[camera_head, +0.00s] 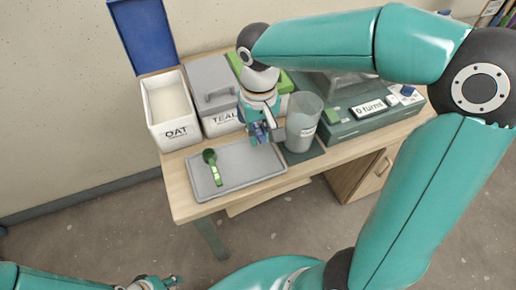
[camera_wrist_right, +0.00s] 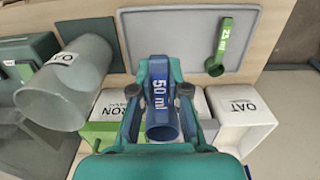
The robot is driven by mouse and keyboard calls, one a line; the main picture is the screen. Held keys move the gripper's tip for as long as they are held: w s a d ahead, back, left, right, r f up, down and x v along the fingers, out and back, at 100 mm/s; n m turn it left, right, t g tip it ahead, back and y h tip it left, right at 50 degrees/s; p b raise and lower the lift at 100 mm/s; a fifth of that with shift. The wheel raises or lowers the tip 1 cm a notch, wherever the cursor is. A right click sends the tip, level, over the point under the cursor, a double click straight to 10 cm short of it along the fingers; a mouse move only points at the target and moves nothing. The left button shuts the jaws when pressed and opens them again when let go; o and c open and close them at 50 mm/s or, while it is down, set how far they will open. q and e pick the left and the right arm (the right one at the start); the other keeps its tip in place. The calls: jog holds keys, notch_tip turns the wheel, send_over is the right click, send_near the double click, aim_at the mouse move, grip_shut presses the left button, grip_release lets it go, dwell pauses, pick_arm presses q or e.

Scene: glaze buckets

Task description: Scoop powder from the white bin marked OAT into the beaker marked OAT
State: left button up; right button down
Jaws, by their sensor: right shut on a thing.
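The white bin marked OAT (camera_head: 173,132) stands at the table's left with its blue lid (camera_head: 145,35) raised and pale powder inside; its marked wall shows in the right wrist view (camera_wrist_right: 245,125). The translucent beaker (camera_head: 302,130) stands upright right of my right gripper; its label reads OAT in the right wrist view (camera_wrist_right: 68,85). I see no powder in it. My right gripper (camera_head: 262,134) is shut on a blue 50 ml scoop (camera_wrist_right: 160,92), above the tray's back right edge, between bins and beaker. My left gripper (camera_head: 152,283) is at the bottom left, its jaws unclear.
A grey tray (camera_head: 240,178) holds a green 25 ml scoop (camera_head: 212,168). The grey-lidded bin marked TEAL (camera_head: 212,92) and a green-lidded bin (camera_head: 240,65) stand beside the OAT bin, both closed.

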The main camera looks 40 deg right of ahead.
aim_at(259, 131)
notch_tip(259, 131, up, 8)
jog(key=shift+p, duration=0.9)
notch_tip(259, 131, up, 7)
jog(key=p, duration=0.6)
jog(key=shift+f, duration=0.2)
jog(key=shift+w+f, duration=0.1)
jog(key=shift+f, duration=0.05)
